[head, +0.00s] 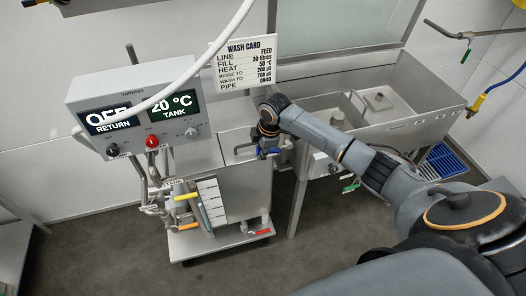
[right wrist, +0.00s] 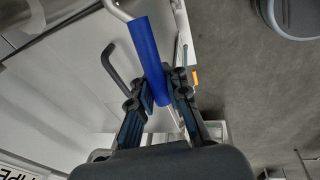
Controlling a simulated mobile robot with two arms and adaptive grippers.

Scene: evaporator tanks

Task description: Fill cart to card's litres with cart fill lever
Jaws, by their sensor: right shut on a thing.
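The wash card (head: 246,64) hangs above the tank and its fill line appears to read 30 litres. The cart (head: 218,205) stands on the floor under the grey control box, with a white level scale (head: 211,200) on its front; its level is too small to read. A blue-sleeved lever (head: 271,152) sits at the cart's upper right edge. My right gripper (head: 268,142) is shut on it. In the right wrist view the blue sleeve (right wrist: 150,60) passes slanted between both fingers (right wrist: 160,92). My left gripper is out of view.
The control box (head: 137,103) shows OFF for return and 20 °C for tank. A white hose (head: 205,55) crosses in front of it. Steel sinks (head: 385,105) stand behind my right arm. The floor in front is clear.

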